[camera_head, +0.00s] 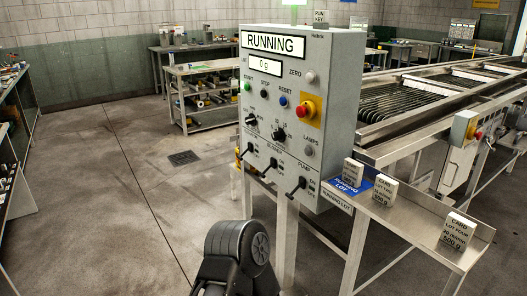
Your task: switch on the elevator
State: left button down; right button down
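The grey control box (290,110) stands on legs in the middle, its display reading RUNNING (273,43) and a second display reading 0 g (264,66). Along its lower front are three black toggle levers: a left lever (246,152), a middle lever (269,167) and a right lever (297,187). All three handles slant down and to the left. The right one is labelled PUMP; the left lever's label is too small to read, so I cannot tell for certain which one is the elevator's. A black link of my arm rises at the bottom centre. Neither gripper shows.
A sloped metal tray (425,228) with white lot cards (384,191) juts out at right. The roller machine (430,100) lies behind. Floor (110,200) at left is clear.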

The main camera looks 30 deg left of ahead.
aim_at(239, 157)
jog(key=k+j+u, duration=0.1)
jog(key=u, duration=1.15)
jog(key=i+j, duration=0.25)
jog(key=j, duration=0.15)
jog(key=i+j, duration=0.55)
jog(key=j, duration=0.25)
jog(key=i+j+z, duration=0.1)
jog(key=i+j, duration=0.45)
jog(key=j, duration=0.25)
jog(key=i+j, duration=0.25)
jog(key=j, duration=0.15)
jog(key=i+j, duration=0.25)
jog(key=j, duration=0.2)
jog(key=l+z, duration=0.05)
